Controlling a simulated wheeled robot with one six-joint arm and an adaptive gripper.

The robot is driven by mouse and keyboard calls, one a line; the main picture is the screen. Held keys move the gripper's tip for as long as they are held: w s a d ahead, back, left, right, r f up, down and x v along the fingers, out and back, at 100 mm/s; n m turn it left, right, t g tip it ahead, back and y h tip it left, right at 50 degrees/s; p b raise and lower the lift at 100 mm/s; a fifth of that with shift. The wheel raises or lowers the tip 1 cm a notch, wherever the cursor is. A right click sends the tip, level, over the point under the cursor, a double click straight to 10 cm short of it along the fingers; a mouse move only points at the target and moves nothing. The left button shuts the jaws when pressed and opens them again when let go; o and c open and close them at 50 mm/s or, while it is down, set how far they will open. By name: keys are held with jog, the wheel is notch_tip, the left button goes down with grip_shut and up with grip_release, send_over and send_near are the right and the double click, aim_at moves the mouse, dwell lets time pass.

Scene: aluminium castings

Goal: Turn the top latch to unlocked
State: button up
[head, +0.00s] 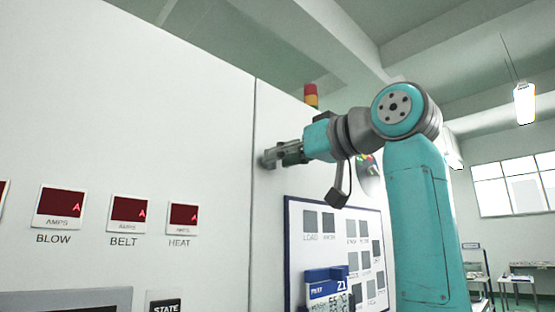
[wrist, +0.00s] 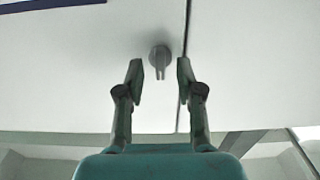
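The top latch (wrist: 159,57) is a small grey round knob with a narrow handle on a white cabinet panel, just left of the door seam in the wrist view. Its handle points toward the bottom of that picture. My gripper (wrist: 158,72) is open, one finger on each side of the handle with a gap on both sides. In the head view my gripper (head: 279,156) is up at the panel, just right of the seam. It largely hides the latch there, and I cannot tell how deep the fingers reach.
A blue-framed board (head: 288,240) with grey squares hangs below my arm. Red AMPS displays (head: 129,209) are on the left panel. A red and amber signal lamp (head: 311,95) stands above the cabinet.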

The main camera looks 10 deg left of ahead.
jog(key=v, duration=0.9)
jog(key=shift+s+d, duration=0.3)
jog(key=shift+d, duration=0.1)
